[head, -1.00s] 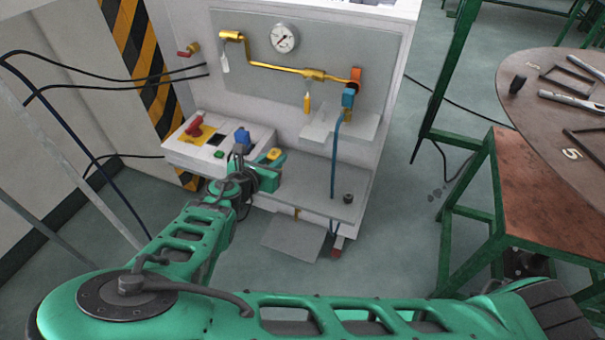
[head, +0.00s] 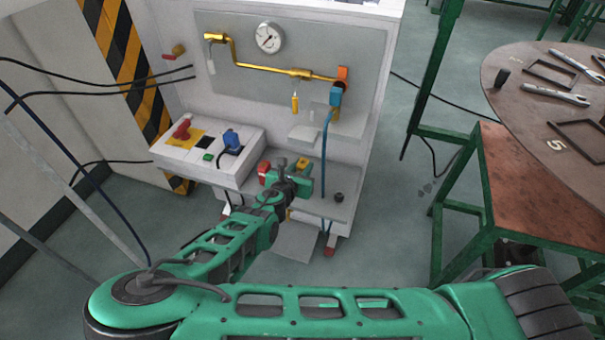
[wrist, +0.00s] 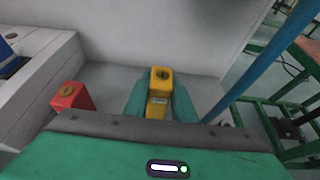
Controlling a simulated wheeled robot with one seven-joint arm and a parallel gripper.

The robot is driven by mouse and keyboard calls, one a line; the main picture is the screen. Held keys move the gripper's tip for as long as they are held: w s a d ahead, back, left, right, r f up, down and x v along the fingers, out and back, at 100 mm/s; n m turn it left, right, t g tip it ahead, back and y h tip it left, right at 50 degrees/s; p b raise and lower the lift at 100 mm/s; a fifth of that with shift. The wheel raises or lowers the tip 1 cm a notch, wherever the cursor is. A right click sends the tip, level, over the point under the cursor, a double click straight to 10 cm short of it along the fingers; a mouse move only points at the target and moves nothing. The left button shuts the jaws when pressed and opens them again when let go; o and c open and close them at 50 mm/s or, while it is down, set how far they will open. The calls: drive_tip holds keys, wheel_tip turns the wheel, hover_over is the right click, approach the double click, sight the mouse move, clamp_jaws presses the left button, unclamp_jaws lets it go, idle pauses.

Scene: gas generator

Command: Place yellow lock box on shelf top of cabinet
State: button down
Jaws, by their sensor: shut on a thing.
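The yellow lock box (wrist: 159,92), with a dark round keyhole on top, stands between the two teal fingers of my gripper (wrist: 159,103) in the wrist view. My gripper is shut on it. In the head view my gripper (head: 301,172) is over the lower shelf (head: 335,208) of the white cabinet (head: 350,165), and the box is mostly hidden there. I cannot tell whether the box touches the shelf. A small upper shelf (head: 310,138) sticks out above, to the right of my gripper.
A red lock box (wrist: 73,97) stands left of my gripper; it also shows in the head view (head: 263,171). Left of it is a control box (head: 180,160) with red and blue plugs. A blue hose (head: 325,155) rises to the right. A round table (head: 590,145) is far right.

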drive_tip(key=shift+f, duration=1.45)
drive_tip(key=c, duration=1.5)
unclamp_jaws()
drive_tip(key=shift+f, duration=0.1)
drive_tip(key=v, duration=1.2)
